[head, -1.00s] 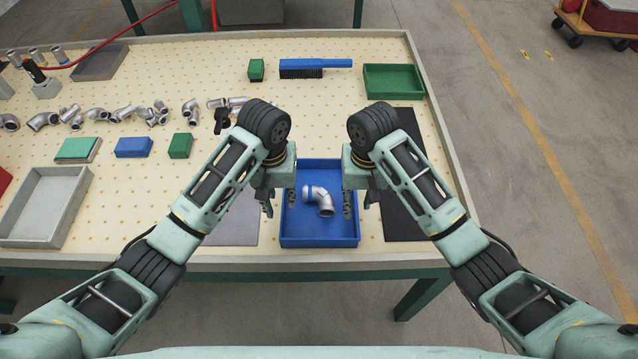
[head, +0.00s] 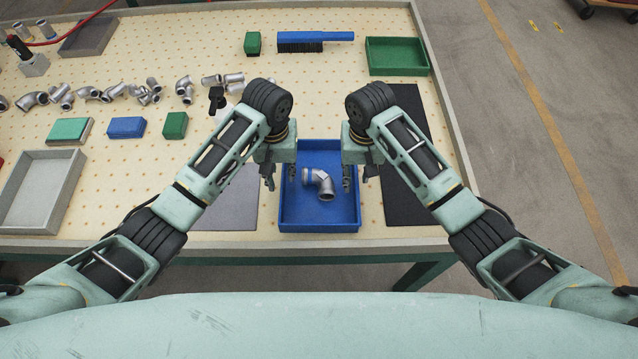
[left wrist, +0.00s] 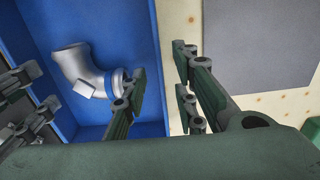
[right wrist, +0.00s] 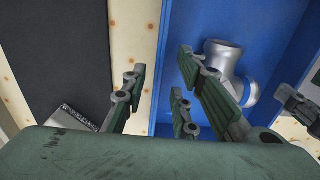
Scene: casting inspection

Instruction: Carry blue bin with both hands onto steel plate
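The blue bin (head: 320,226) sits on the pegboard-like table top near its front edge. A silver pipe elbow with a blue band (head: 322,185) lies in it. A grey plate (head: 232,205), apparently the steel plate, lies flat just left of the bin. My left gripper (left wrist: 158,95) is open at the bin's left wall, one finger inside the bin and one outside. My right gripper (right wrist: 158,92) is open at the right wall, likewise with a finger on each side. Both wrist views show gaps between fingers and walls. Whether the fingers reach below the rim is unclear.
A dark mat (head: 408,205) lies right of the bin. A grey tray (head: 72,200), green tray (head: 398,70), blue brush (head: 315,42), small blocks and several pipe elbows occupy the left and back. A dark bottle-like item (head: 217,100) stands behind my left gripper.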

